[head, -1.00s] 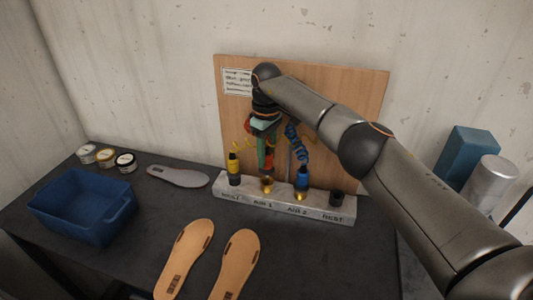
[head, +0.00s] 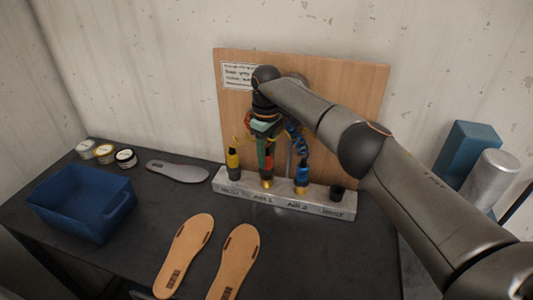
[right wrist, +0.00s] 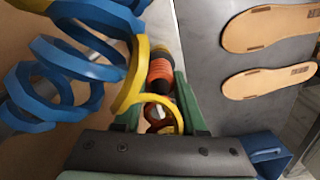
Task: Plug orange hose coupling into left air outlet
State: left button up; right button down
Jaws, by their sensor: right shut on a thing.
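My right gripper (head: 264,158) has green fingers and is shut on the orange coupling (head: 269,160). It holds the coupling upright, directly over the brass left outlet marked AIR 1 (head: 267,184). The coupling's lower end meets the outlet's top in the head view; I cannot tell whether it is seated. In the right wrist view the orange coupling (right wrist: 161,68) shows between the green fingers, partly behind a yellow hose coil (right wrist: 133,80). The blue coupling (head: 302,173) stands on AIR 2. The yellow coupling (head: 233,160) stands on the left rest. My left gripper is out of view.
The grey outlet block (head: 285,203) stands before a wooden board (head: 350,90). An empty rest post (head: 337,193) is at its right. Coiled hoses hang close around my gripper. Insoles (head: 185,255), a blue bin (head: 80,215) and small tins (head: 104,152) lie left and front.

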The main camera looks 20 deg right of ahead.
jog(key=shift+f, duration=0.8)
jog(key=shift+c, duration=2)
grip_release()
jog(key=shift+r+p, duration=0.5)
jog(key=shift+r, duration=4.5)
